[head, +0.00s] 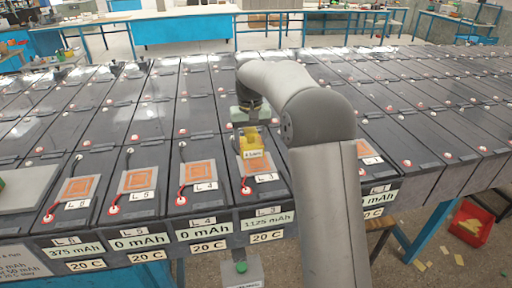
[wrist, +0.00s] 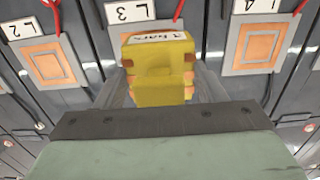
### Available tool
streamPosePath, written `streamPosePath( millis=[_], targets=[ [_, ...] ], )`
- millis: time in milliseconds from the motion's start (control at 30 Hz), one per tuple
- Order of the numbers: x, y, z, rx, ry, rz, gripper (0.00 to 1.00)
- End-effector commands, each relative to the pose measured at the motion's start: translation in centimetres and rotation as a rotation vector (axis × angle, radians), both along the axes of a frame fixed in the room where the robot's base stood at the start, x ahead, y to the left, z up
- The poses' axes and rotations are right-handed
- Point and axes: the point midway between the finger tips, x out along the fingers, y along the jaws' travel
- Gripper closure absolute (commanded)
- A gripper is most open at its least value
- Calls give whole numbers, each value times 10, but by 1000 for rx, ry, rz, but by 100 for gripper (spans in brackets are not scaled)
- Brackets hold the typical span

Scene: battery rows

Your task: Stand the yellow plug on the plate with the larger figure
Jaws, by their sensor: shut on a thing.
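My gripper (head: 250,132) is shut on the yellow plug (head: 251,143), which is upright with a white label on its face. In the wrist view the plug (wrist: 160,75) sits between the finger pads. It is over the orange-and-grey plate (head: 260,165) at L 3, mostly hiding it; I cannot tell whether they touch. The figure card at L 3 (head: 268,222) reads 1125 mAh. The L 6 card (head: 75,251) reads 375 mAh. The L 5 card (head: 141,240) and L 4 card (head: 203,230) read 0 mAh.
Similar plates lie at L 6 (head: 78,188), L 5 (head: 139,179), L 4 (head: 198,174) and L 1 (head: 367,153). My arm hides L 2 in the head view and part of the L 1 figure. Red leads run beside the plates. A red bin (head: 471,223) stands on the floor at right.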

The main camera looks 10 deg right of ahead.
Motion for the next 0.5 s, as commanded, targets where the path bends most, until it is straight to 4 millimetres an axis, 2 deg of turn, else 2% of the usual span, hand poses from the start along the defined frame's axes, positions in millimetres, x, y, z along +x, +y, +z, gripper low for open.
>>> streamPosePath(
  millis=[100, 367, 500],
  targets=[
    [10, -10, -15, 1, 0, -1, 66],
    [18, -18, -30, 0, -1, 0, 66],
    [20, -20, -50, 0, 1, 1, 66]
  ],
)
